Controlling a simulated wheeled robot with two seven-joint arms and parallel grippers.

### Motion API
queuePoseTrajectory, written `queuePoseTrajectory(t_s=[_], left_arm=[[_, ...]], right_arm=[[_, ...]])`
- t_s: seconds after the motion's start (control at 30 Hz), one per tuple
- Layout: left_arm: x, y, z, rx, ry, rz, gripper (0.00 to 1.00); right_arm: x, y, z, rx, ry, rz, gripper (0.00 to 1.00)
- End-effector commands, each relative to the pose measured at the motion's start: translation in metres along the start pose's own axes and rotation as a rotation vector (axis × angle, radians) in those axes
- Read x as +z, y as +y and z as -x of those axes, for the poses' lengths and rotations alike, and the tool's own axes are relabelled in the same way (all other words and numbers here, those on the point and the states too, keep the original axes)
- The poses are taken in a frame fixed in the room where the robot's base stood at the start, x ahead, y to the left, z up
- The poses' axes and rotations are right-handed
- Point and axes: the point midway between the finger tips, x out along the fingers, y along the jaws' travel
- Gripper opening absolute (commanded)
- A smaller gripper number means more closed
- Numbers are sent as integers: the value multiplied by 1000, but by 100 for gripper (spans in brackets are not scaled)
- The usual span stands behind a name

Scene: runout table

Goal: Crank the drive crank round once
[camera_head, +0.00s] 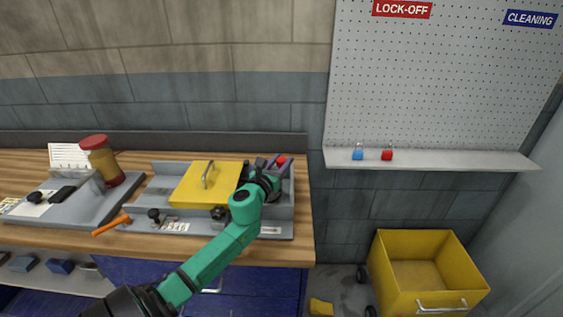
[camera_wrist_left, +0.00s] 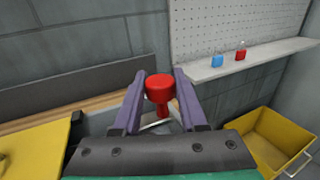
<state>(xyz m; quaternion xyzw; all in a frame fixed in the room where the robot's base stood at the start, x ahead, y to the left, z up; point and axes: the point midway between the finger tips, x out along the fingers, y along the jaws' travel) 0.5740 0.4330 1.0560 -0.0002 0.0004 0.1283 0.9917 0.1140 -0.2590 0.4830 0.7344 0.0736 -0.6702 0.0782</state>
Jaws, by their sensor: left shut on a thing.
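The drive crank's red knob (camera_head: 281,160) shows at the right end of the grey machine on the bench. My left gripper (camera_head: 279,165) is at the crank, its arm reaching in from below. In the left wrist view the red knob (camera_wrist_left: 159,86) stands between the two purple fingers of my left gripper (camera_wrist_left: 158,92), which is shut on it. A pale metal piece shows just below the knob. The rest of the crank is hidden behind my gripper and wrist. My right gripper is in neither view.
A yellow guard (camera_head: 207,184) with a handle sits left of the crank. An orange-handled tool (camera_head: 111,225) and a red-lidded jar (camera_head: 103,163) are further left. A shelf (camera_head: 430,160) holds blue and red padlocks. A yellow cart (camera_head: 418,275) stands lower right.

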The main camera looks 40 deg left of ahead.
Motion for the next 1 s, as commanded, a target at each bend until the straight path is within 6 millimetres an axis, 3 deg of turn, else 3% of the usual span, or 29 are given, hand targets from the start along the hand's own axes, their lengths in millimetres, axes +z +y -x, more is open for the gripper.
queuePoseTrajectory(t_s=[0.17, 0.4, 0.73, 0.77, 0.8, 0.83, 1.0], left_arm=[[-2, 1, 2, -36, -1, -4, 0], [-5, -3, 14, -248, -1, -4, 0], [0, -4, 16, -281, 0, 2, 0], [0, -4, 16, -281, 0, 1, 49], [0, -4, 16, -281, 0, 1, 64], [0, -4, 16, -281, 0, 1, 72], [0, -4, 16, -280, 0, 1, 72]], right_arm=[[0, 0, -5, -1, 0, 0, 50], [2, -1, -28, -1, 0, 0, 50], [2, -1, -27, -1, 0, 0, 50], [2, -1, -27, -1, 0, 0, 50], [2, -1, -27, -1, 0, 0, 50], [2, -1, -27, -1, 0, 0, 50], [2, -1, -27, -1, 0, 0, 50]])
